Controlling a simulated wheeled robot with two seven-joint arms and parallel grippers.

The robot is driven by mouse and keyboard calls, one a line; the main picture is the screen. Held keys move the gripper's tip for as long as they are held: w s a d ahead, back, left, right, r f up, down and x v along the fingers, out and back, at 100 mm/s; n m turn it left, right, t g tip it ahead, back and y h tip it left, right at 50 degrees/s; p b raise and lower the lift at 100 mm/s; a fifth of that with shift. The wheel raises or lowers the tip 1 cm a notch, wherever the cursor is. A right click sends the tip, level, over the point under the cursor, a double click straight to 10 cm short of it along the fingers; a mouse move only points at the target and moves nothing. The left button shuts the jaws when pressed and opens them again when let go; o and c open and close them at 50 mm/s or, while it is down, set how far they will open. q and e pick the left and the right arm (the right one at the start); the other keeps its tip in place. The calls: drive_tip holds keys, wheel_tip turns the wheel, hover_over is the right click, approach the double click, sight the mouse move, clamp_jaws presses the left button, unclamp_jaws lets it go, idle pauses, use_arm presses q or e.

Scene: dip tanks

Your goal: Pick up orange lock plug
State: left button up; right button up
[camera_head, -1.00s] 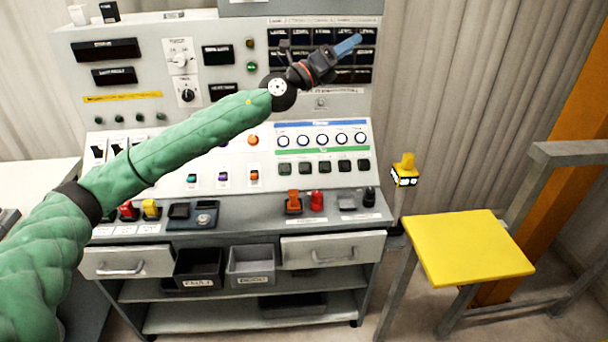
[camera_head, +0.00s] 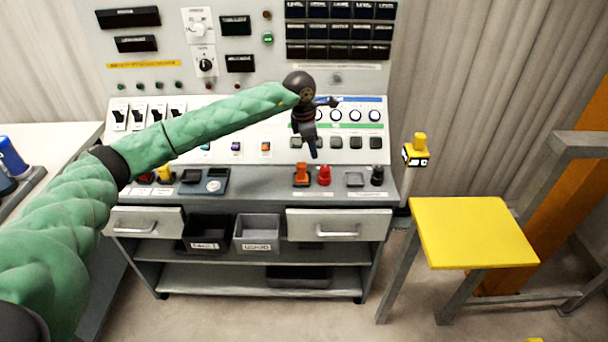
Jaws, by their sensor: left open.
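The orange lock plug (camera_head: 301,175) stands on the console's front ledge, just left of a red plug (camera_head: 324,176). My left gripper (camera_head: 314,153) hangs above and slightly right of the orange plug, pointing down, with its fingers small in the picture. It is open and holds nothing that I can see. It looks apart from the plug, though the gap in depth is hard to judge. My left arm, in a green sleeve, crosses the console from the left. My right gripper is not in view.
A grey item (camera_head: 354,180) and a black plug (camera_head: 377,176) stand farther right on the ledge. A dark box (camera_head: 204,182) is to the left. Drawers and grey bins (camera_head: 257,232) are below. A yellow-topped stand (camera_head: 470,232) is at the right.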

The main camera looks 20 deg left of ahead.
sight(301, 165)
use_arm(q)
drive_tip(key=shift+m+g+y, duration=0.3)
drive_tip(key=shift+g+y, duration=0.5)
drive_tip(key=shift+y, duration=0.1)
drive_tip(key=s+a, duration=0.2)
drive_tip(key=a, duration=0.1)
drive_tip(key=shift+s+a+f, duration=0.1)
drive_tip(key=shift+s+f, duration=0.1)
drive_tip(key=shift+s, duration=0.05)
drive_tip(key=shift+f+p, duration=0.35)
drive_tip(key=shift+f, duration=0.85)
drive_tip(key=shift+f+p, duration=0.3)
drive_tip(key=shift+f, duration=0.2)
drive_tip(key=shift+s+d+f+p, duration=0.15)
drive_tip(key=shift+f+p, duration=0.15)
drive_tip(key=shift+f, duration=0.15)
drive_tip(key=shift+d+f+p, duration=0.15)
drive_tip(key=shift+f+p, duration=0.15)
drive_tip(key=shift+f, duration=0.15)
wheel_tip(301, 165, down, 2)
drive_tip(key=shift+f, duration=0.35)
drive_tip(key=c, duration=1)
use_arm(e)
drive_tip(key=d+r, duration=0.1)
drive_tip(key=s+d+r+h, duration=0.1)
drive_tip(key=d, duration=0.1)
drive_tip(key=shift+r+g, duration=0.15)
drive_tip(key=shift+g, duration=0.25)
